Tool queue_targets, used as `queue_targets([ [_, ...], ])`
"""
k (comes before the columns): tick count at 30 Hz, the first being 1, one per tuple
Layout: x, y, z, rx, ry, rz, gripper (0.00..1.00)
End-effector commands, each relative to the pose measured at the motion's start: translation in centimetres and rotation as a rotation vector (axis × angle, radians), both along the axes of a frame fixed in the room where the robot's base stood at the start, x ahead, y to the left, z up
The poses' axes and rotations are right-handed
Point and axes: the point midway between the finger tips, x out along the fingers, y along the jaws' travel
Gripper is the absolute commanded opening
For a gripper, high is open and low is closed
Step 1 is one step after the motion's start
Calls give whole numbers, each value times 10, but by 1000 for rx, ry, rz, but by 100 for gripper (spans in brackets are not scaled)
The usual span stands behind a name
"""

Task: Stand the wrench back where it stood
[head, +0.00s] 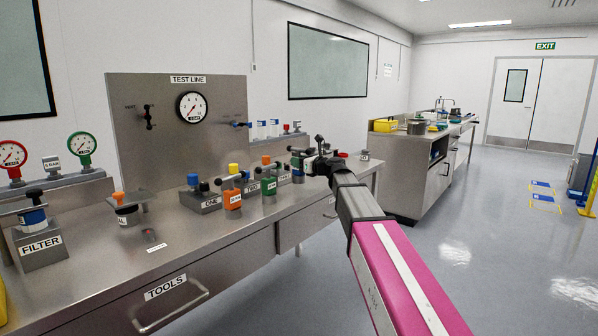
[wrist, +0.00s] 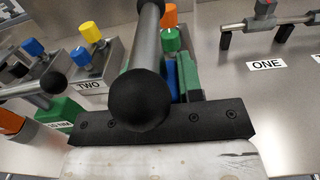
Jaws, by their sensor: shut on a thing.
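The wrench in my gripper (head: 308,161) shows in the wrist view as a steel bar (wrist: 146,45) with a black ball end, crossing over the jaws. Two similar T-handled wrenches, one orange (head: 233,197) and one green (head: 268,186), stand upright left of my gripper. The green one also shows in the wrist view (wrist: 62,112).
The steel bench (head: 180,235) carries blocks labelled ONE (head: 211,204) and TWO (wrist: 90,86) close by. The filter block (head: 42,254) stands far left. The bench front is mostly clear.

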Motion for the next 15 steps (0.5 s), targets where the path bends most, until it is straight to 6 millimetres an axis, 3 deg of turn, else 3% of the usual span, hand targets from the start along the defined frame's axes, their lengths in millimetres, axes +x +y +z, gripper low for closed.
queue_targets([
  [9, 0, 0, -33, 2, 1, -1, 0],
  [15, 0, 0, -33, 2, 0, -1, 0],
])
